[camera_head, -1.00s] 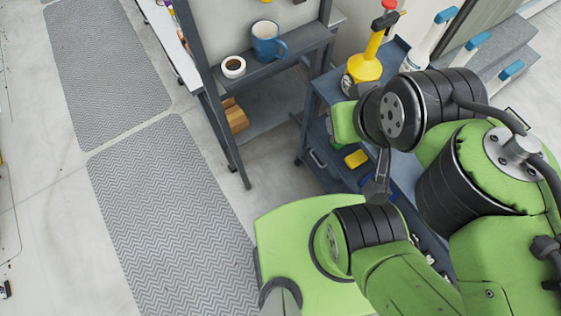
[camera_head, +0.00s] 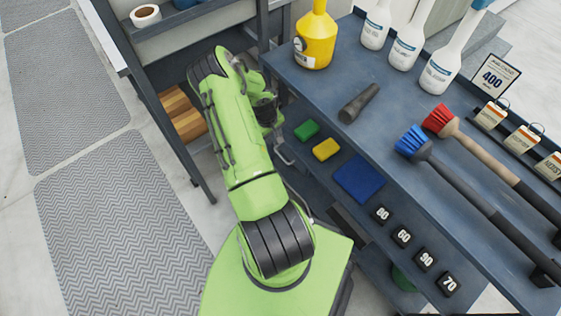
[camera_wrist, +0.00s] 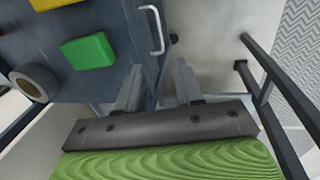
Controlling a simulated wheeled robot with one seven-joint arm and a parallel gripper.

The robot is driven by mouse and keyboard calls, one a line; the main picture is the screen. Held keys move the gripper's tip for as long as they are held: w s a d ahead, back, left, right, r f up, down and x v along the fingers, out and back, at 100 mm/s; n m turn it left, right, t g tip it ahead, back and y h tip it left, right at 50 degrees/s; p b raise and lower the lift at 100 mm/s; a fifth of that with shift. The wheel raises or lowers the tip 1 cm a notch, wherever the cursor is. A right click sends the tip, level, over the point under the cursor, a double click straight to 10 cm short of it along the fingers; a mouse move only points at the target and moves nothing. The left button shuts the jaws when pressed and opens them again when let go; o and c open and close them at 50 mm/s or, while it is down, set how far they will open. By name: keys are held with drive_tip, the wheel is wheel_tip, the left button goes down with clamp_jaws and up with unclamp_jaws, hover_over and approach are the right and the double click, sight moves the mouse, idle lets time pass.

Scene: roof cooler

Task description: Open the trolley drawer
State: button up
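The blue-grey trolley (camera_head: 330,75) stands right of centre in the head view. A pale bar handle (camera_head: 284,154) shows at its left side, next to my arm. In the wrist view the same handle (camera_wrist: 154,30) stands out from the trolley's dark side, just beyond my fingertips. My gripper (camera_wrist: 158,78) is open and empty, its two fingers apart, with the handle ahead of the gap and not between them. The drawer front is seen too steeply to tell its outline. In the head view my arm mostly hides the gripper (camera_head: 270,118).
On the trolley lie a green block (camera_head: 307,130), a yellow block (camera_head: 326,149), a blue pad (camera_head: 359,179), a dark cylinder (camera_head: 360,103) and brushes. A yellow bottle (camera_head: 315,40) stands at the back. A shelf unit (camera_head: 165,55) stands close left of my arm. Floor mats (camera_head: 110,235) lie left.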

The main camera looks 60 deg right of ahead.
sight(282, 157)
drive_tip(key=f+b, duration=0.2)
drive_tip(key=f, duration=0.3)
drive_tip(key=s+d+f+b, duration=0.1)
drive_tip(key=f, duration=0.4)
drive_tip(key=s+d+f+b, duration=0.1)
drive_tip(key=f+b, duration=0.1)
drive_tip(key=f, duration=0.4)
drive_tip(key=shift+d+b, duration=0.25)
drive_tip(key=shift+b, duration=0.05)
drive_tip(key=shift+w, duration=0.1)
clamp_jaws()
drive_tip(key=shift+r, duration=0.1)
